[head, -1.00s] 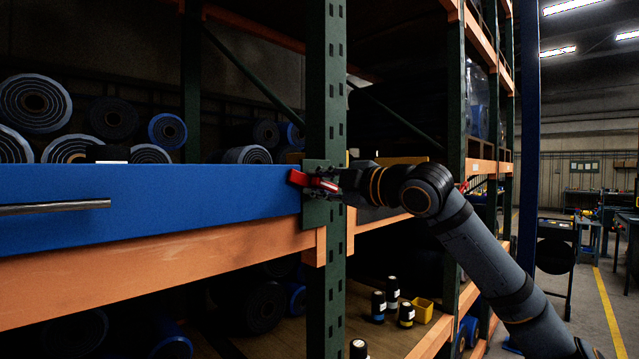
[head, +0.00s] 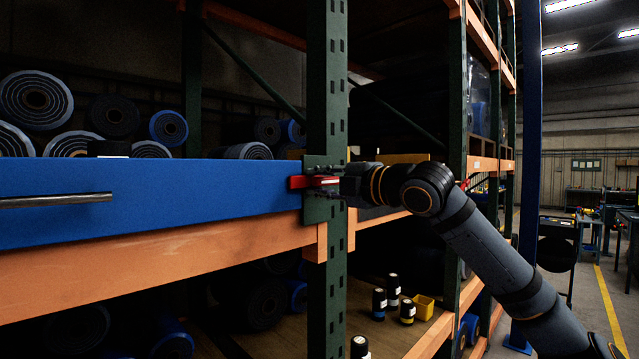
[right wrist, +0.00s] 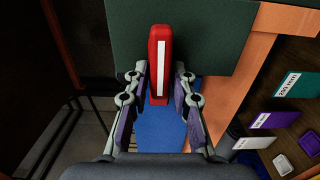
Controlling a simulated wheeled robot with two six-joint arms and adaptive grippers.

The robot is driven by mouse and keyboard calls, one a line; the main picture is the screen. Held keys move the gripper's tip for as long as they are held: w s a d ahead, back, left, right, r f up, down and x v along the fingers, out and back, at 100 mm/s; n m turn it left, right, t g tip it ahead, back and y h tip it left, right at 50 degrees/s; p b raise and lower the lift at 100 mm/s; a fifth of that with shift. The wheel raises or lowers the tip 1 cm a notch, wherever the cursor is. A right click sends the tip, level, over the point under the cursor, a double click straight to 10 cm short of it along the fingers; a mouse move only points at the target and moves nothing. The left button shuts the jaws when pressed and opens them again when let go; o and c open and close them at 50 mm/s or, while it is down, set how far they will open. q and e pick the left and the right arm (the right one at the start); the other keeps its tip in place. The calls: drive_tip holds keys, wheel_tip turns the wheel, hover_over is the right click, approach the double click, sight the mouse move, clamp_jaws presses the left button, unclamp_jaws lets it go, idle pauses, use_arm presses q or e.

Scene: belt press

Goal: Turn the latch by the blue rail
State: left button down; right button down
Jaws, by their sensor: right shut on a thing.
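The red latch (head: 297,182) sits on a dark green plate on the rack's upright, at the right end of the blue rail (head: 180,195). It lies about level, its red end reaching over the rail's end. My right gripper (head: 328,182) is at the latch, coming from the right. In the right wrist view the latch (right wrist: 153,50) shows as a red bar with a white stripe, between the two fingers of my right gripper (right wrist: 160,84), which is shut on it. The blue rail (right wrist: 160,128) shows below it there. My left gripper is not in view.
A metal bar handle (head: 60,201) is on the rail's face. An orange beam (head: 150,260) runs under the rail to the green upright (head: 328,90). Rolls (head: 35,100) lie behind the rail. Small bottles (head: 379,304) and a yellow bin (head: 424,308) stand on the lower shelf.

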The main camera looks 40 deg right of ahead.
drive_tip(key=shift+f, duration=0.1)
drive_tip(key=c, duration=1.3)
unclamp_jaws()
drive_tip(key=shift+s, duration=0.1)
drive_tip(key=shift+s+d+r, duration=0.1)
drive_tip(key=shift+d+r, duration=0.05)
drive_tip(key=shift+r, duration=0.65)
drive_tip(key=r, duration=0.1)
drive_tip(key=a+r, duration=0.1)
drive_tip(key=r, duration=0.2)
drive_tip(key=shift+w+a+r, duration=0.15)
drive_tip(key=shift+w, duration=0.1)
drive_tip(key=r, duration=0.3)
drive_tip(key=shift+s+d+r, duration=0.15)
drive_tip(key=shift+d+r, duration=0.1)
drive_tip(key=shift+d, duration=0.1)
drive_tip(key=shift+a+r, duration=0.1)
drive_tip(key=shift+r, duration=0.35)
